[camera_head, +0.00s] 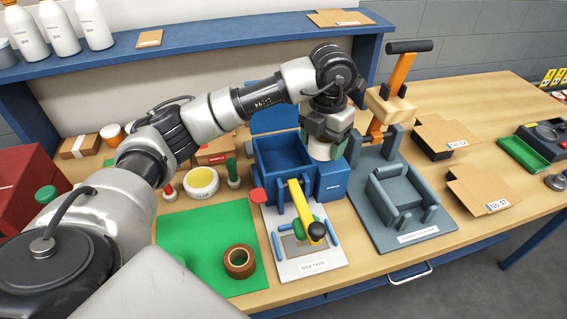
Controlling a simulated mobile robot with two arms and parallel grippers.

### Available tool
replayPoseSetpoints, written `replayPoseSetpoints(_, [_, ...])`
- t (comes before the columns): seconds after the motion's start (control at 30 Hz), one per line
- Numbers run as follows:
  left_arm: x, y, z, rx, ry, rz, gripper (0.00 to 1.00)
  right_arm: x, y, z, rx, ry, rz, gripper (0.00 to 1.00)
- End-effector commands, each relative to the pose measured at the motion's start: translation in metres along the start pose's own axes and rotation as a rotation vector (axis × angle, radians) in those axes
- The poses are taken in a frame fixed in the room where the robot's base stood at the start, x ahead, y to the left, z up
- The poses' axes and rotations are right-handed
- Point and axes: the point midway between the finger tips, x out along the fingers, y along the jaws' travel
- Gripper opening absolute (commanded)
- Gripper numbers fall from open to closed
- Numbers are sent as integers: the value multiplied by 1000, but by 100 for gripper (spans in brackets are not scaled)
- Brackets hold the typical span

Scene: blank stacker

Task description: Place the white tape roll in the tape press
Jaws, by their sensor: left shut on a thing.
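My left gripper (328,123) reaches in from the left and points down, shut on a white, round thing (321,150) that looks like the white tape roll. The fingers hide its upper part. It hangs above the table between a blue open box station (285,158) and a grey fixture station (397,190). The grey station has an orange lever (401,75) and a wooden block (389,105). The blue one has a yellow lever with a black end (303,212). My right gripper is not in view.
A green mat (195,240) with a brown tape roll (239,261) lies at front left. Cardboard pieces (482,188) lie right. A blue shelf (235,42) with white bottles (60,28) runs along the back.

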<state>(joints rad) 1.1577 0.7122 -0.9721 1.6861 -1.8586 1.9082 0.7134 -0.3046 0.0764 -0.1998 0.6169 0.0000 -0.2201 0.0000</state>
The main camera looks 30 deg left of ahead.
Motion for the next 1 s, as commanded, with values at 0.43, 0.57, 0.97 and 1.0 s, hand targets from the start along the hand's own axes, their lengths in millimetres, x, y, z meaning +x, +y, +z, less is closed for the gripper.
replayPoseSetpoints(0.43, [52,92,-12,-4,4,2,43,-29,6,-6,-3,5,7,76])
replayPoseSetpoints(0.57, [59,100,-13,-1,2,1,43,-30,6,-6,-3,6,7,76])
replayPoseSetpoints(0.97, [99,100,-12,0,0,1,43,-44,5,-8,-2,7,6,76])
replayPoseSetpoints(1.0, [99,100,-12,0,0,1,43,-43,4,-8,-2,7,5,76])
